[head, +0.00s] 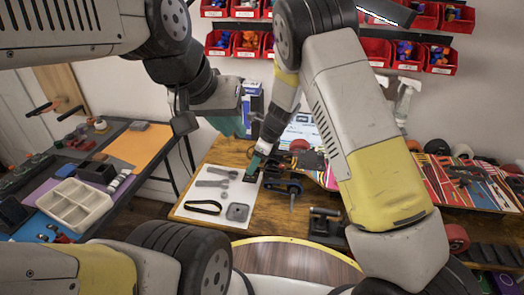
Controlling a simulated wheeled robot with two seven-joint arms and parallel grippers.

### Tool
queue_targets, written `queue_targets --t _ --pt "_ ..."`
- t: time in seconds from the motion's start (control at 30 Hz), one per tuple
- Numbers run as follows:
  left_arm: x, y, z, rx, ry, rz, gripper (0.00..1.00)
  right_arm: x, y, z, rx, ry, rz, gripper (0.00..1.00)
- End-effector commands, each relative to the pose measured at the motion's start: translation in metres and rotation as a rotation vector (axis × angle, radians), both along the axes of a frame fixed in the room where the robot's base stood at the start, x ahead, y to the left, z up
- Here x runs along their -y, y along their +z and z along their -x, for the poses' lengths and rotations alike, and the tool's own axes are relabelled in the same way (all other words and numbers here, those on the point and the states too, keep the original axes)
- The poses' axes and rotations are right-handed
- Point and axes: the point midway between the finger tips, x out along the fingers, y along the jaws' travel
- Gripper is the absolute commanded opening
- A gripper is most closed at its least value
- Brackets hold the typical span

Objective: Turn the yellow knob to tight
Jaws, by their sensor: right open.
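I cannot make out a yellow knob; it may be hidden behind my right gripper or arm, or too small to tell. My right gripper (254,164) points down with teal fingertips over the right edge of a white mat (187,200) on the wooden table. It is open, and I see nothing held in it. A small dark part (250,177) lies just below its fingertips. My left gripper (230,123) hangs higher, behind the mat's far edge, with teal fingers seen from the side; whether it is open is not clear.
On the mat lie a black loop (203,206), a grey square piece (237,212) and grey flat tools (212,183). A dark clamp-like tool (284,186) and a black stand (325,219) are to the right. A side bench holds a beige tray (75,205). Red bins line the wall.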

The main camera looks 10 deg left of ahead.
Motion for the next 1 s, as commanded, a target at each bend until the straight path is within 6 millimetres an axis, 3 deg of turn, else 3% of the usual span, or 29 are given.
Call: queue_targets --t 0.23,0.47,1.0 --pt "0.0 0.0 0.0 0.0 0.0 0.0 0.18 -0.0004 -0.0009 -0.0002 0.0 0.0 0.0 0.46" --pt "0.0 0.0 0.0 0.0 0.0 0.0 0.18 -0.0003 -0.0007 -0.0001 0.0 0.0 0.0 0.01" --pt "0.0 0.0 0.0 0.0 0.0 0.0 0.18 0.0005 -0.0009 -0.002 -0.001 0.111 0.0 0.0"
